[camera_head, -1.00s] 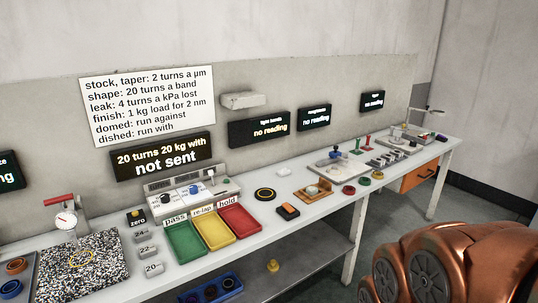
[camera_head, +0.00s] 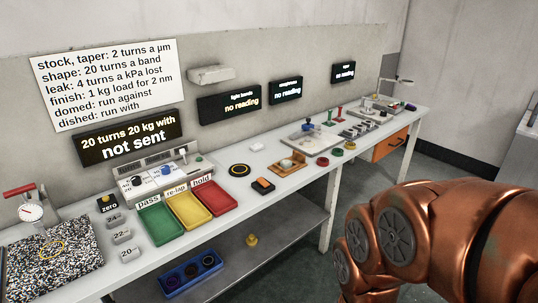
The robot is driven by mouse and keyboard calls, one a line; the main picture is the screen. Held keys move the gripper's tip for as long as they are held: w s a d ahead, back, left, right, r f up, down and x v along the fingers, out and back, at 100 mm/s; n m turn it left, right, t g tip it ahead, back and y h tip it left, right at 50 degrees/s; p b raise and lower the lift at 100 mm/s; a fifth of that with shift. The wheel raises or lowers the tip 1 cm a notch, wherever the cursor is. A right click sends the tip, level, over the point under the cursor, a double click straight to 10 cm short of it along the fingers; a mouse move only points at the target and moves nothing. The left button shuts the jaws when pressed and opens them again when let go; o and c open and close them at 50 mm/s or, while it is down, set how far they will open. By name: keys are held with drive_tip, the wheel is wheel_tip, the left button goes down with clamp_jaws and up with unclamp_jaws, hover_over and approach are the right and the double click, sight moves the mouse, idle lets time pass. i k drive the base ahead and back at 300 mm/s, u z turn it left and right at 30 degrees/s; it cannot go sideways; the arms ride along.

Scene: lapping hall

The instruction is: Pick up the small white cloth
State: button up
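A small white item (camera_head: 257,147) lies flat on the bench top, behind the black ring with a yellow circle (camera_head: 240,170) and below the dark reading displays. It may be the small white cloth, but it is too small here to be certain. My copper-coloured arm fills the lower right, in front of the bench and apart from it. My gripper is out of the picture, so its fingers cannot be seen.
The long bench (camera_head: 225,217) runs along the wall. Green pass (camera_head: 160,223), yellow re-lap (camera_head: 189,210) and red hold trays stand near its front edge. An orange-black block (camera_head: 263,186) and wooden fixture (camera_head: 287,168) sit right of them. A blue rack (camera_head: 190,274) lies on the lower shelf.

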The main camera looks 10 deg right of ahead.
sight(258, 146)
drive_tip(key=z, duration=0.6)
drive_tip(key=k, duration=0.8)
drive_tip(key=z, duration=0.85)
drive_tip(key=k, duration=0.4)
drive_tip(key=z, duration=0.3)
drive_tip(key=i, duration=1.65)
drive_tip(key=u, duration=0.6)
drive_tip(key=i, duration=1.7)
drive_tip(key=u, duration=1.5)
drive_tip(key=i, duration=0.95)
drive_tip(key=u, duration=1.45)
drive_tip(key=i, duration=0.8)
drive_tip(key=u, duration=0.05)
